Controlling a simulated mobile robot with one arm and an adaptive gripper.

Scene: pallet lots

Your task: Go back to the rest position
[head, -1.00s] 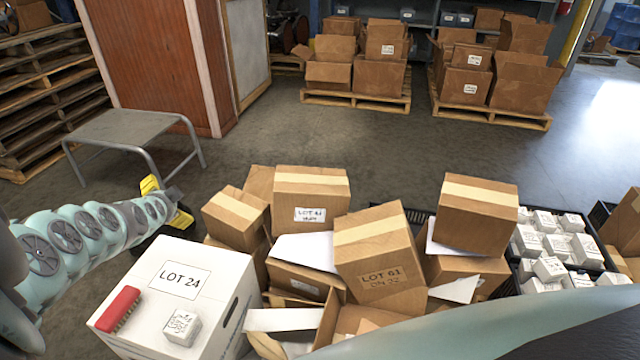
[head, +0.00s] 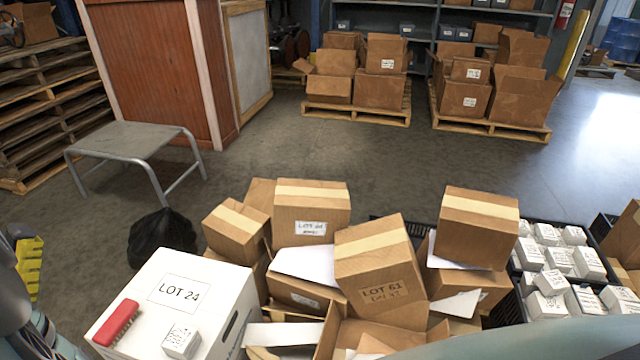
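Nothing held is visible. The white box (head: 225,290) marked LOT 24 stands in front, with a red brush (head: 117,322) and a small white labelled block (head: 181,342) on top.
Cardboard boxes (head: 375,260) are piled in the front middle. Black crates of small white boxes (head: 560,262) stand at the right. A black bag (head: 160,240) lies behind the white box. A grey metal table (head: 130,140) stands at the left. Open floor lies beyond the pile.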

